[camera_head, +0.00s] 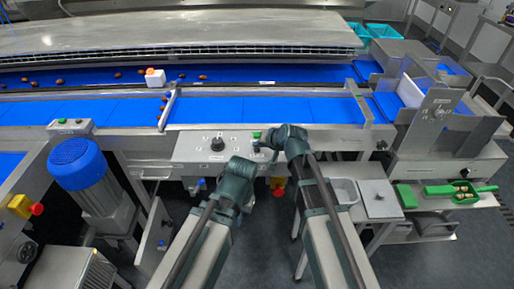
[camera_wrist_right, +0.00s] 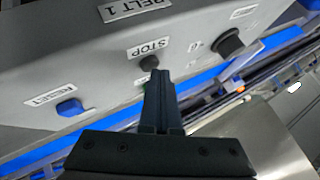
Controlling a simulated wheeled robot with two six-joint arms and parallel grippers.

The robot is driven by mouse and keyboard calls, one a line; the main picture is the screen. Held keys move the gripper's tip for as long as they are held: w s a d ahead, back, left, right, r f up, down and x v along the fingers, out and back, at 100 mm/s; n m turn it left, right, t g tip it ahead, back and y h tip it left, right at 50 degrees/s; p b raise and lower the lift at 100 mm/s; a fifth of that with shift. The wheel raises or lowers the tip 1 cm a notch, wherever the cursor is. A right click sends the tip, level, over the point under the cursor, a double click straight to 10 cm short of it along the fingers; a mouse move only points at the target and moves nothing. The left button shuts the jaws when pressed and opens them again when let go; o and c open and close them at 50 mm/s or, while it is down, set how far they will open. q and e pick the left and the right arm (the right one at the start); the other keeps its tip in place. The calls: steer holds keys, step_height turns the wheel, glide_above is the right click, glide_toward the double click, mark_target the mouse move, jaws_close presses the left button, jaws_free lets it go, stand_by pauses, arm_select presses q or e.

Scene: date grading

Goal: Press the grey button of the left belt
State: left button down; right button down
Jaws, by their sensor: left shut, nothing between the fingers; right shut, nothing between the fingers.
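The control panel (camera_head: 190,150) is on the front of the left belt frame. In the right wrist view, the panel (camera_wrist_right: 40,60) carries a "BELT 1" label. Under its STOP label is a small dark grey button (camera_wrist_right: 149,63). My right gripper (camera_wrist_right: 160,74) is shut and empty, its fingertips right by the grey button; I cannot tell whether they touch. A green button behind the fingers is mostly hidden. In the head view my right gripper (camera_head: 268,143) is at the panel's right end. My left gripper (camera_head: 237,168) is shut and empty, lower, in front of the panel.
A blue RESET button (camera_wrist_right: 69,106) and a black knob (camera_wrist_right: 229,42) flank the grey button. The blue belt (camera_head: 260,110) runs behind the panel. A blue motor (camera_head: 78,165) stands at the left. A shelf with a green tray (camera_head: 436,189) is at the right.

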mark_target(258, 150)
steer(key=shift+r, duration=0.1)
steer(key=shift+r+p, duration=0.8)
steer(key=shift+p, duration=0.05)
steer(key=shift+r, duration=0.1)
step_height(258, 150, up, 5)
steer(key=p, duration=0.5)
stand_by(0.4)
